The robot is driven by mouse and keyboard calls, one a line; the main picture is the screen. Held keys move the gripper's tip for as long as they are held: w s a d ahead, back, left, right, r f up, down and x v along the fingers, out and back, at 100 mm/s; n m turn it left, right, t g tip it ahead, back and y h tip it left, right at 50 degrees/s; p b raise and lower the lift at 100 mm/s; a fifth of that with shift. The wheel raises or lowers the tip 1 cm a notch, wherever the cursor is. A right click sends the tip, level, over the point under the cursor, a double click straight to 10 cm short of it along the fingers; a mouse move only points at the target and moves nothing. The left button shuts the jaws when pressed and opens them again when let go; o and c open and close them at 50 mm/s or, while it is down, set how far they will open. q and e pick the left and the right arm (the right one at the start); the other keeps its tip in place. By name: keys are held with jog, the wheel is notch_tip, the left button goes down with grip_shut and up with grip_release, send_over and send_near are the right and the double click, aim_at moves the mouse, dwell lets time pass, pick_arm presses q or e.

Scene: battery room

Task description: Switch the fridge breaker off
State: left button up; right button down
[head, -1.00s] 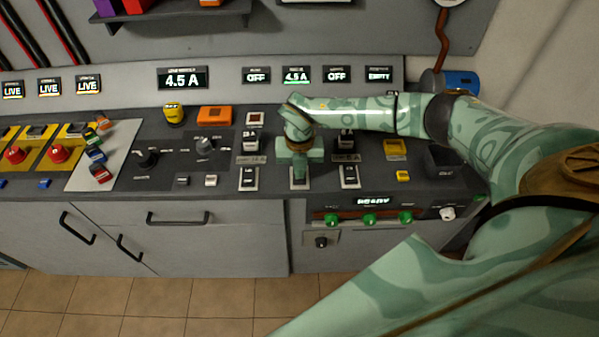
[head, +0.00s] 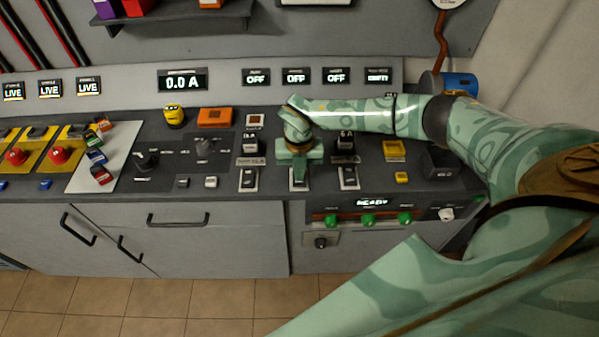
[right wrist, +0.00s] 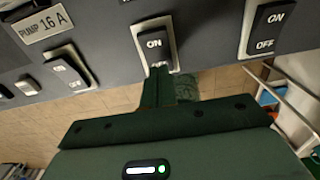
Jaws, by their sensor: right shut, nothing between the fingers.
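The fridge breaker is the middle rocker of three on the console front. In the head view my right gripper (head: 299,178) covers most of it. In the right wrist view the rocker (right wrist: 154,41) shows its ON end, and the fingertips (right wrist: 158,73) are at its OFF end, partly hiding that word. The fingers are shut with nothing between them. The fridge display (head: 296,76) reads OFF, and the large current display (head: 182,80) reads 0.0 A. My left gripper is not in view.
The pump breaker (head: 248,179) is close on the left and another rocker (head: 349,178) close on the right. Green knobs (head: 369,220) are on the front panel below. Yellow and orange boxes (head: 214,117) sit farther back.

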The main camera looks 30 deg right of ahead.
notch_tip(320, 180, up, 6)
jog(key=p, duration=0.4)
jog(key=shift+f+p, duration=0.1)
jog(key=shift+p, duration=0.25)
